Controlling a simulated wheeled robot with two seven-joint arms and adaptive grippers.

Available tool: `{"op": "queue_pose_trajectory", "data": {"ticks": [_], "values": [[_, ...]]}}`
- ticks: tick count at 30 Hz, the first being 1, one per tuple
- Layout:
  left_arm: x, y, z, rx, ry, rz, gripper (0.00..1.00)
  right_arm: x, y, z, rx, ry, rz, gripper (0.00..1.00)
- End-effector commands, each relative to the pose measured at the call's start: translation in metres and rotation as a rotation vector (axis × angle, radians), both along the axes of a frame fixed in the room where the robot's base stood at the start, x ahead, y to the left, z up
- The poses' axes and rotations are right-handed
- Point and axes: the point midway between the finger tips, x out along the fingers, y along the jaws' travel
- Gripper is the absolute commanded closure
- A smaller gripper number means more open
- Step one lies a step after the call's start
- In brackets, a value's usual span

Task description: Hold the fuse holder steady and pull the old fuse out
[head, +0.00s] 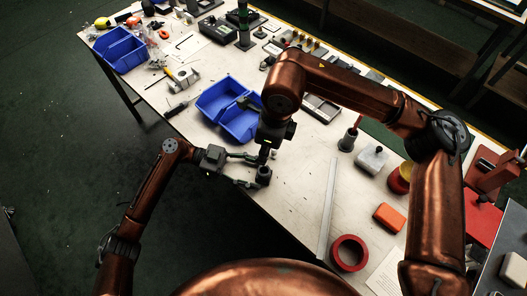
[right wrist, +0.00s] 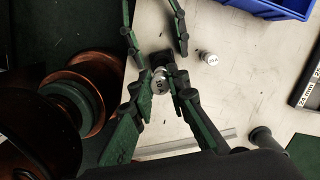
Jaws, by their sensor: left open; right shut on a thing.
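The fuse holder (head: 264,176) is a small dark block near the front edge of the bench. In the right wrist view it shows as a dark block (right wrist: 160,60) partly hidden behind a fuse. My left gripper (head: 255,171) is open, its two fingers on either side of the holder, apart from each other; they also show in the right wrist view (right wrist: 156,34). My right gripper (head: 265,157) points down over the holder. It is shut on a silver, labelled fuse (right wrist: 160,82). I cannot tell whether the fuse's lower end is in the holder. Another silver fuse (right wrist: 208,58) stands apart on the bench.
A blue divided bin (head: 229,106) stands just behind the grippers; another blue bin (head: 121,49) is at far left. A steel ruler (head: 328,210), red tape roll (head: 349,253) and orange box (head: 389,217) lie to the right. The bench front edge is close.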

Motion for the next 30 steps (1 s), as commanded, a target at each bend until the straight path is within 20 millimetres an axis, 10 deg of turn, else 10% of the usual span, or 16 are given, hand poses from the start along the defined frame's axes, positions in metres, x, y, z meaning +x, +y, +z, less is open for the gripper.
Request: {"op": "queue_pose_trajectory", "data": {"ticks": [30], "values": [[0.036,0.114,0.012,-0.001,0.000,0.000,0.46,0.000,0.000,0.000,0.000,0.000,0.000,1.00]]}}
